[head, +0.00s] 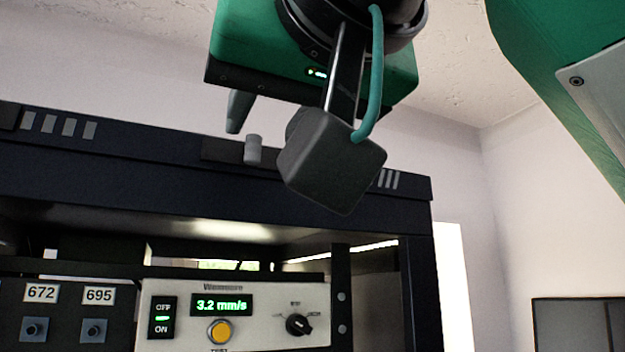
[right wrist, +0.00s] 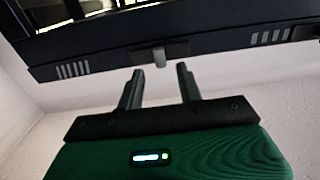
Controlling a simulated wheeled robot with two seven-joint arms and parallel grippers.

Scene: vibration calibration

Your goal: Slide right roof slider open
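The roof slider shows as a small light-grey knob (head: 253,148) on a dark plate in the front edge of the black cabinet roof (head: 100,165). In the right wrist view the knob (right wrist: 159,58) stands just beyond my fingertips, roughly centred between them. My right gripper (head: 266,124) is above the roof edge. In the right wrist view its two fingers (right wrist: 160,74) are apart with nothing between them. It does not appear to touch the knob. In the head view the grey camera block on my wrist hides one finger and part of the roof edge. My left gripper is not in view.
Pale vent slots (head: 58,125) mark the roof edge left of the knob, with more slots (head: 389,179) at right. Below, the cabinet holds an instrument panel (head: 235,310) reading 3.2 mm/s and sockets labelled 672 and 695.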

